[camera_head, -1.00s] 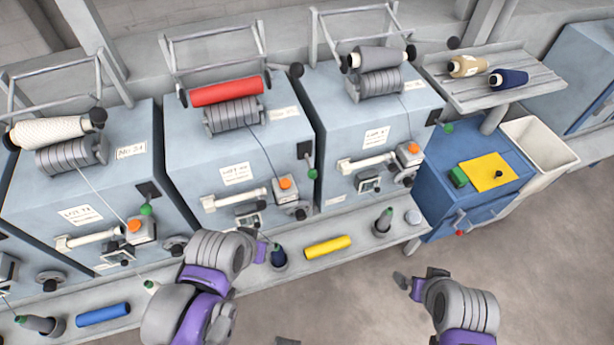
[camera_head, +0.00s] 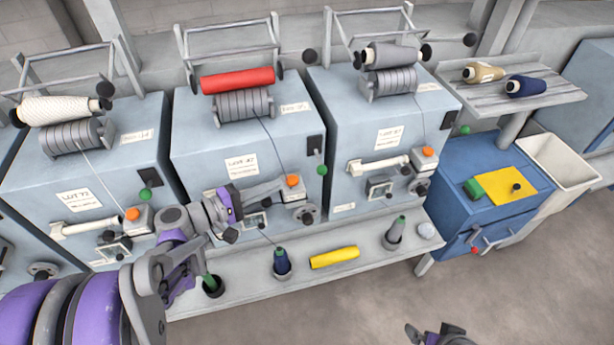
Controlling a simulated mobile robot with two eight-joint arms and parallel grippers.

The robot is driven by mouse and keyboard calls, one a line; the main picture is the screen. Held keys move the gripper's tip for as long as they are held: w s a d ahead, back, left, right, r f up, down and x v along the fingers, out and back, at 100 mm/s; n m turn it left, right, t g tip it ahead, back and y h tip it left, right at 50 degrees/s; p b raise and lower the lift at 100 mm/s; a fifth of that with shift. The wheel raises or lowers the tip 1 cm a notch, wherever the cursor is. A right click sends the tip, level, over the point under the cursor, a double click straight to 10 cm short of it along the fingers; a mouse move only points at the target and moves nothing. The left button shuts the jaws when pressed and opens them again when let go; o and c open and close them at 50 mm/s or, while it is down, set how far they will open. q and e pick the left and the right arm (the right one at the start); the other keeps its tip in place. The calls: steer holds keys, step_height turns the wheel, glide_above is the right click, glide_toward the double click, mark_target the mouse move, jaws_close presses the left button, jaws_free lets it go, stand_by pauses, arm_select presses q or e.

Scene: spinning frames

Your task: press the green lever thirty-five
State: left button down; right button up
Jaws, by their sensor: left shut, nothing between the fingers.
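Green-knobbed levers hang from dark plates on the machine fronts: one on the left machine (camera_head: 145,195), one on the middle machine (camera_head: 320,170) and one at the right machine's side (camera_head: 464,130). The middle machine's number plate (camera_head: 295,107) is too blurred to read surely. My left gripper (camera_head: 230,236) is shut and empty, in front of the middle machine's lower left. It is between the left and middle green levers and below them, apart from both. My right gripper (camera_head: 435,332) shows only partly at the bottom edge, far from the levers; its jaws are unclear.
Orange buttons (camera_head: 292,181) and pale tubes jut from the machine fronts. The ledge (camera_head: 367,258) below holds a yellow tube (camera_head: 334,258) and several cones on holders. A blue cabinet (camera_head: 451,205) with a yellow sheet stands right. The floor in front is clear.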

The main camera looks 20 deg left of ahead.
mark_target(322, 170)
arm_select(q)
steer(key=shift+w+a+r+t, duration=0.1)
steer(key=shift+a+r+t, duration=0.1)
steer(key=shift+a+t, duration=0.1)
steer(key=x, duration=1)
steer(key=shift+d+r+n+g+p, duration=0.1)
steer(key=shift+r+n+g+p, duration=0.25)
steer(key=shift+n, duration=0.3)
steer(key=shift+d+r+n+g+p, duration=0.15)
steer(key=shift+n+g+p, duration=0.2)
steer(key=shift+n, duration=0.3)
steer(key=shift+s+r+n+g+p, duration=0.3)
steer(key=shift+r+n+g+p, duration=0.3)
steer(key=shift+n, duration=0.6)
steer(key=shift+r+n, duration=0.35)
steer(key=shift+n, duration=0.15)
steer(key=shift+a+r+p, duration=0.1)
steer(key=shift+r+p, duration=0.15)
steer(key=shift+p, duration=0.15)
stand_by(2.2)
